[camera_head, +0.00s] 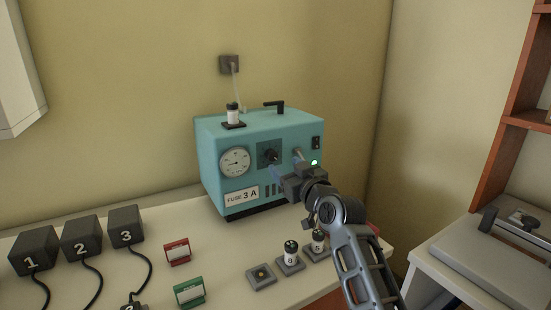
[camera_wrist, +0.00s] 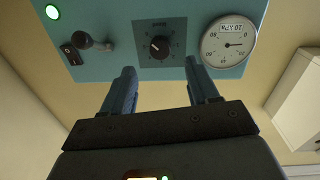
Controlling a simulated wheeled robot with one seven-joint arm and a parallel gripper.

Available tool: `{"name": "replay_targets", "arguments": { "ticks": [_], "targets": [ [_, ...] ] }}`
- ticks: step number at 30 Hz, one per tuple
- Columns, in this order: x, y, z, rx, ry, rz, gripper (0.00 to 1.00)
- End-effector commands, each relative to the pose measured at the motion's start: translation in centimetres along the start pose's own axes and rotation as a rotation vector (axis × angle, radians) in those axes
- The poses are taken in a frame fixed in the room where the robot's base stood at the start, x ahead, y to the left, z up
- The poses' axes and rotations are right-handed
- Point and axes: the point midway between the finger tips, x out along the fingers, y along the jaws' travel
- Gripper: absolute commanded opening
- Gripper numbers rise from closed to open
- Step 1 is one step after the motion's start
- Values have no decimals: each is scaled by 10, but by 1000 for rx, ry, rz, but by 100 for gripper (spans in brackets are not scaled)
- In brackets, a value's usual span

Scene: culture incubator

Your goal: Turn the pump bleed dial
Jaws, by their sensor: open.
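The pump is a teal box (camera_head: 222,137) standing on the bench against the wall. Its black bleed dial (camera_head: 271,155) sits on a dark square plate in the middle of the front panel. In the wrist view the dial (camera_wrist: 160,47) shows a pale pointer line and scale marks around it. My gripper (camera_head: 285,162) is in front of the panel; in the wrist view my gripper (camera_wrist: 158,68) is open and empty. Its two blue fingers point at the panel, one to each side of the dial, apart from it.
A round gauge (camera_head: 235,163) is left of the dial. A switch (camera_wrist: 72,53), a knobbed lever (camera_wrist: 92,42) and a lit green lamp (camera_wrist: 52,12) share the panel. Numbered black blocks (camera_head: 80,238), card stands (camera_head: 177,252) and small vials (camera_head: 291,250) stand on the bench.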

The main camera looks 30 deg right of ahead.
Motion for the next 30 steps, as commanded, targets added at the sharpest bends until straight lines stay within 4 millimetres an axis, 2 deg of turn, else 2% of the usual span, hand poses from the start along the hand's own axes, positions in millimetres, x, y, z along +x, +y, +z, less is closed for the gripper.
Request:
{"name": "replay_targets", "arguments": {
  "ticks": [6,12,24,30],
  "targets": [
    [35,0,-2,0,0,-1,60],
    [56,-1,-1,1,0,-1,60],
    [62,-1,0,0,1,0,59],
    [62,-1,0,0,1,0,40]
  ]
}}
